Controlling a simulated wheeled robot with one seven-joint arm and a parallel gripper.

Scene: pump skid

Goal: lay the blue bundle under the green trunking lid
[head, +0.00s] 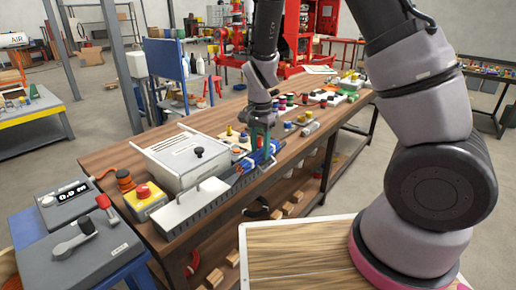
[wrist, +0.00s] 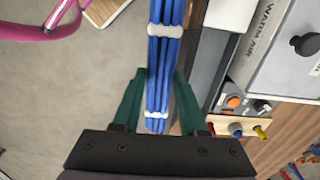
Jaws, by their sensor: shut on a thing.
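The blue bundle (wrist: 162,50) is a row of blue cables with white ties. My gripper (wrist: 157,78), with green fingers, is shut on it in the wrist view. In the head view my gripper (head: 261,147) holds the bundle (head: 256,160) over the front edge of the wooden bench, near the far end of a slotted grey trunking (head: 222,197). I cannot tell whether the bundle touches the trunking. A pale grey lid with a handle (head: 190,206) lies along the near part of the trunking. No clearly green lid can be made out.
A light grey box (head: 188,158) with a black knob stands behind the trunking. A yellow box with a red button (head: 145,198) is at the near left. Several small coloured parts crowd the bench beyond my gripper. The floor in front of the bench is open.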

